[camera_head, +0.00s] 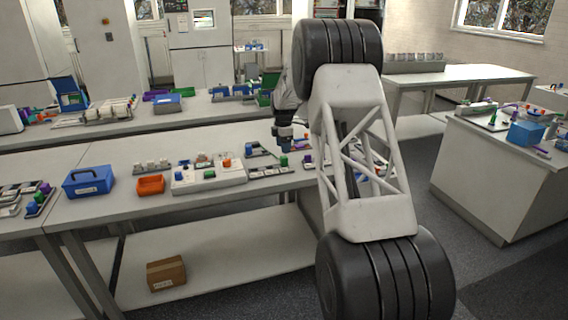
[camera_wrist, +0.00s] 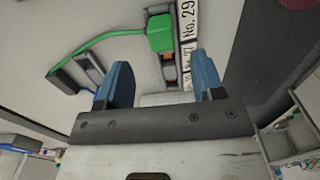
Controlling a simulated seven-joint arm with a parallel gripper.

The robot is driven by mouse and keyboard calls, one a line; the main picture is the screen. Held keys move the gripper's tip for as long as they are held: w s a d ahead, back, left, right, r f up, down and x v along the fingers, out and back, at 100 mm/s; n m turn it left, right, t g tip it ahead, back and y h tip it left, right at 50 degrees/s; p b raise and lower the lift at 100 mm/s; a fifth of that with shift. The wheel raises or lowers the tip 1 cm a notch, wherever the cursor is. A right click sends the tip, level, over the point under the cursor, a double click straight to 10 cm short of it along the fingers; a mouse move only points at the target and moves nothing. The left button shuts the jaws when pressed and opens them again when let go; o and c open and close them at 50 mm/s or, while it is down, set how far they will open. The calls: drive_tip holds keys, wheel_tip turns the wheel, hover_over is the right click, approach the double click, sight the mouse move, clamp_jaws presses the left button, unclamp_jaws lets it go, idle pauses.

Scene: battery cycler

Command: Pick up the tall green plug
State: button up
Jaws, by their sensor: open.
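A green plug (camera_wrist: 160,33) with a green cable running left from it shows in the wrist view, beside a strip with number labels. My gripper (camera_wrist: 161,66) has its two blue fingers apart, with nothing gripped between them. The plug lies just beyond the fingertips, roughly in line with the gap. In the head view my gripper (camera_head: 285,143) hangs over the middle bench, close above a small green block (camera_head: 284,160) that appears to be this plug. Its height is hard to judge from here.
On the bench (camera_head: 120,208) stand a blue box (camera_head: 88,181), an orange bin (camera_head: 150,185) and a white board (camera_head: 190,187) with small coloured parts. A dark grey device (camera_wrist: 65,80) joins the green cable's left end. My arm hides the bench's right part.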

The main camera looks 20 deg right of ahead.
sight(284, 156)
drive_tip(key=shift+f, duration=0.95)
drive_tip(key=shift+s+d+f, duration=0.1)
drive_tip(key=shift+f, duration=2.5)
drive_tip(key=c, duration=1)
drive_tip(key=shift+r, duration=0.15)
